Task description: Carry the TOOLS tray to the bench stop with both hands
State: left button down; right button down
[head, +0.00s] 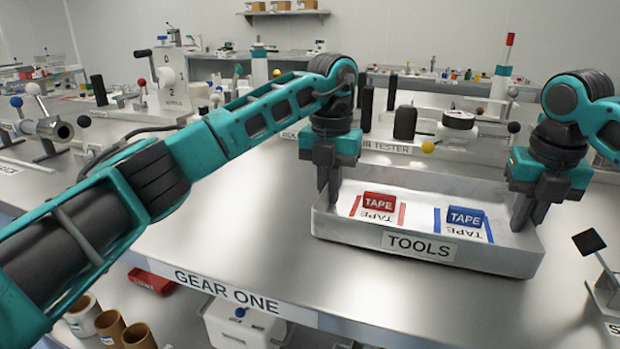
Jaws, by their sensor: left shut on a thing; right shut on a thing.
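The TOOLS tray (350,236) is a shallow grey metal tray with a TOOLS label on its front wall. It is on or just above the steel bench at the right; I cannot tell which. Inside lie a red TAPE block (379,202) and a blue TAPE block (466,217), each by a marked outline. My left gripper (328,198) is shut on the tray's left side wall. My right gripper (530,219) is shut on its right side wall. The fingertips are partly hidden by the tray walls. A bench stop is not clearly identifiable.
A tester with a round dial (458,119) and dark posts (405,123) stand behind the tray. A dark-topped stand (589,241) is at the right edge. The steel bench (240,240) is clear left of the tray.

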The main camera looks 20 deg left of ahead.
pick_arm(q)
jog(key=shift+a+f, duration=0.1)
jog(key=shift+f, duration=0.25)
pick_arm(e)
jog(key=shift+d+f, duration=0.1)
jog(key=shift+f, duration=0.25)
pick_arm(q)
jog(key=c, duration=1.6)
grip_release()
jog(key=shift+r, duration=0.15)
pick_arm(e)
jog(key=c, duration=1.6)
grip_release()
jog(key=shift+r, duration=0.15)
pick_arm(q)
jog(key=o, duration=0.4)
jog(key=shift+c, duration=0.2)
pick_arm(e)
jog(key=o, duration=0.4)
jog(key=shift+c, duration=0.2)
jog(key=shift+r, duration=0.1)
pick_arm(q)
notch_tip(320, 180, up, 12)
pick_arm(e)
notch_tip(320, 180, up, 12)
jog(key=s, duration=0.1)
jog(key=shift+s, duration=0.25)
